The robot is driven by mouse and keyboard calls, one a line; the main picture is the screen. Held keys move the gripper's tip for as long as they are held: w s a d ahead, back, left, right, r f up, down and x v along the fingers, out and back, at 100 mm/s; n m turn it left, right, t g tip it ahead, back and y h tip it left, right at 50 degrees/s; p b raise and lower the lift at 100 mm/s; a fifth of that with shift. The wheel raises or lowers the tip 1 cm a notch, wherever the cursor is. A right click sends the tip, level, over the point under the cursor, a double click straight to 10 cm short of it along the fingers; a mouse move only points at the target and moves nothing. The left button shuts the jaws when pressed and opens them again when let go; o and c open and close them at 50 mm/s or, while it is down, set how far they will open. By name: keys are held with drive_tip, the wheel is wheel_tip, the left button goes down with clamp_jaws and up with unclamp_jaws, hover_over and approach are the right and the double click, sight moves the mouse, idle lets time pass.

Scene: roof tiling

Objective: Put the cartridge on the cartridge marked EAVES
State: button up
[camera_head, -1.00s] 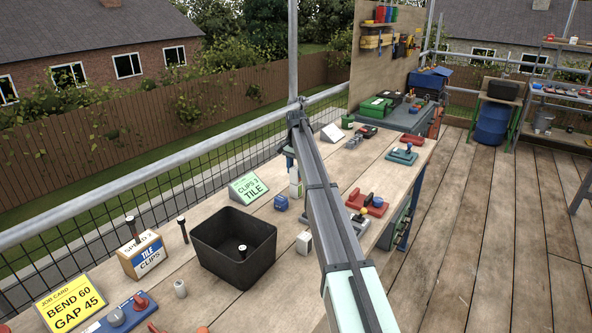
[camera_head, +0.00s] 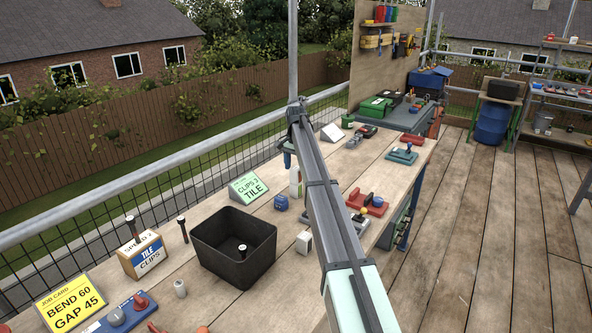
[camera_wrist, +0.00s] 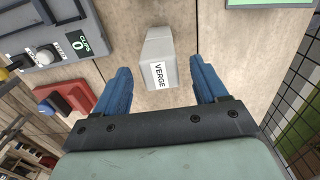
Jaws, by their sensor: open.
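A pale grey cartridge marked VERGE (camera_wrist: 161,62) stands on the bench between my gripper's blue fingers in the wrist view. My gripper (camera_wrist: 160,88) is open, with a gap on each side of the cartridge. No EAVES marking is legible in either view.
A grey device reading CLIPS 0 (camera_wrist: 44,52) and a red block (camera_wrist: 63,98) lie left of the cartridge in the wrist view.

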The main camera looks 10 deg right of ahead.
sight(296, 168)
wheel_tip(296, 168, up, 11)
drive_tip(key=shift+f, duration=0.2)
idle(0.6)
